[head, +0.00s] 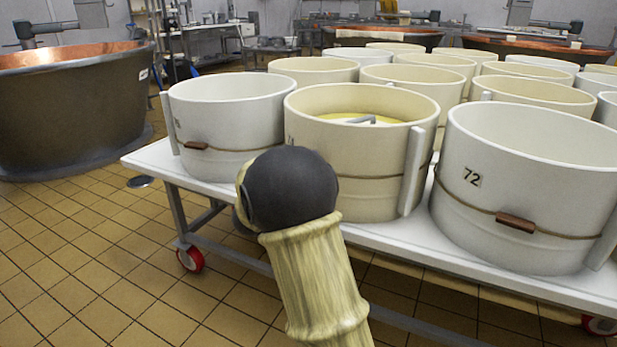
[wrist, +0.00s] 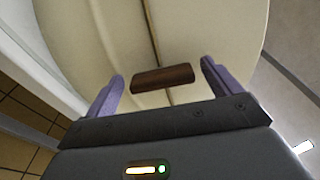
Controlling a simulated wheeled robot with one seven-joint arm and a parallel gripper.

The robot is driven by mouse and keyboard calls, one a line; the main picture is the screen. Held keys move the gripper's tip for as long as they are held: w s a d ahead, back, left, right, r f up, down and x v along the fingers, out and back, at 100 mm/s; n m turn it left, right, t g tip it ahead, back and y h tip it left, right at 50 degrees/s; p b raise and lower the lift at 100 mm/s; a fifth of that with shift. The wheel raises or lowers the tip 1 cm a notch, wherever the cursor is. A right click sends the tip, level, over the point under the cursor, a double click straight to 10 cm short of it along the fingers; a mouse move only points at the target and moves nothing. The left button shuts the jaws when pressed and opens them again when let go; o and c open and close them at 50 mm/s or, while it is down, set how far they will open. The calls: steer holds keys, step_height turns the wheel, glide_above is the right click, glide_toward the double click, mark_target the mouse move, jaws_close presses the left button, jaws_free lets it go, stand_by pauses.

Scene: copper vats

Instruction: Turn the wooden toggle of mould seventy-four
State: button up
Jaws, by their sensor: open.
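In the wrist view a dark wooden toggle (wrist: 162,79) lies across a thin cord on a cream mould (wrist: 200,45). My gripper (wrist: 162,73) is open, with one purple finger beyond each end of the toggle. A gap shows at both ends. No number is legible in the wrist view. In the head view my arm covers the front of the cream middle mould (head: 415,105); its toggle and most of its label are hidden there, as is my gripper. I cannot tell from a number which mould is seventy-four.
Mould 72 (head: 575,190) stands at the right with its own toggle (head: 515,221). A white mould (head: 235,110) with a toggle (head: 195,146) stands at the left. All stand on a white wheeled table (head: 150,158). A copper vat (head: 75,110) is far left; tiled floor in front is clear.

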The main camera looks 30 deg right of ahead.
steer(key=p+v, duration=0.5)
steer(key=v, duration=1.2)
steer(key=shift+a, duration=0.2)
steer(key=shift+s, duration=0.1)
